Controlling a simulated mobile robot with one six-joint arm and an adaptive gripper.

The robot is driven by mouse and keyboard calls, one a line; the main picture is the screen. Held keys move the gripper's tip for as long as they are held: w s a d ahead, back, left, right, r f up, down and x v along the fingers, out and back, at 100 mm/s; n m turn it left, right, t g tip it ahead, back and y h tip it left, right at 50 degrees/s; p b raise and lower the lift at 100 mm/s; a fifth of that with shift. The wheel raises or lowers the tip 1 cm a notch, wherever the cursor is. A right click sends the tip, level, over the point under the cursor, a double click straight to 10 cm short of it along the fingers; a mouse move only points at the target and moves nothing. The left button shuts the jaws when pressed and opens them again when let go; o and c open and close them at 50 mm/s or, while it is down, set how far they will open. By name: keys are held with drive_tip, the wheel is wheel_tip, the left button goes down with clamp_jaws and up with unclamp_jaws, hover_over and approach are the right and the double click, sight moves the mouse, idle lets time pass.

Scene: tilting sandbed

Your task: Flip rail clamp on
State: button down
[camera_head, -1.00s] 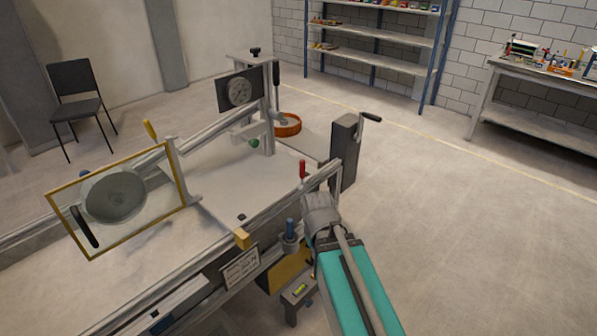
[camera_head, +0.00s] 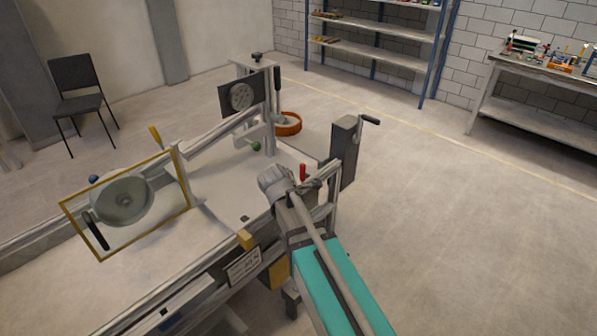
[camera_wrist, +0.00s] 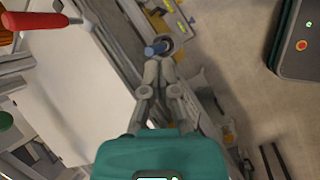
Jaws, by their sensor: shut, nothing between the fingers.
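I cannot tell for sure which part is the rail clamp. A red-handled lever (camera_head: 302,172) stands at the right end of the near rail (camera_head: 205,265). The red handle (camera_wrist: 35,20) lies large at the upper left of the wrist view, apart from my fingers. A yellow lever (camera_head: 155,135) stands up at the far rail by the framed lens. My gripper (camera_wrist: 160,62) is shut and empty in the wrist view, its tips in line with a blue-topped post (camera_wrist: 156,48); contact cannot be told. In the head view my wrist hides the fingers.
Floor to the right is clear.

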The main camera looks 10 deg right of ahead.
sight(301, 177)
drive_tip(key=w+a+r+n+t+h+p, duration=0.1)
drive_tip(key=w+a+r+n+t+p, duration=0.1)
drive_tip(key=w+r+n, duration=0.4)
drive_tip(key=shift+w+a+r+n+t+p, duration=0.15)
drive_tip(key=shift+w+a+n+t+p, duration=0.3)
drive_tip(key=shift+a+n, duration=1.15)
drive_tip(key=shift+d+h, duration=0.3)
drive_tip(key=shift+d, duration=0.05)
drive_tip(key=b+x, duration=0.2)
drive_tip(key=x, duration=0.2)
drive_tip(key=r+b+x, duration=0.1)
drive_tip(key=b+x, duration=0.1)
drive_tip(key=x, duration=0.2)
drive_tip(key=w+b+x, duration=0.1)
drive_tip(key=b+x, duration=0.2)
drive_tip(key=x, duration=0.1)
drive_tip(key=shift+d+r, duration=0.15)
drive_tip(key=shift+d, duration=0.25)
drive_tip(key=shift+w+d, duration=0.35)
drive_tip(key=shift+d, duration=0.05)
drive_tip(key=shift+w+a+r+n, duration=0.1)
drive_tip(key=shift+a+n, duration=0.05)
drive_tip(key=shift+n, duration=0.15)
drive_tip(key=shift+p, duration=0.3)
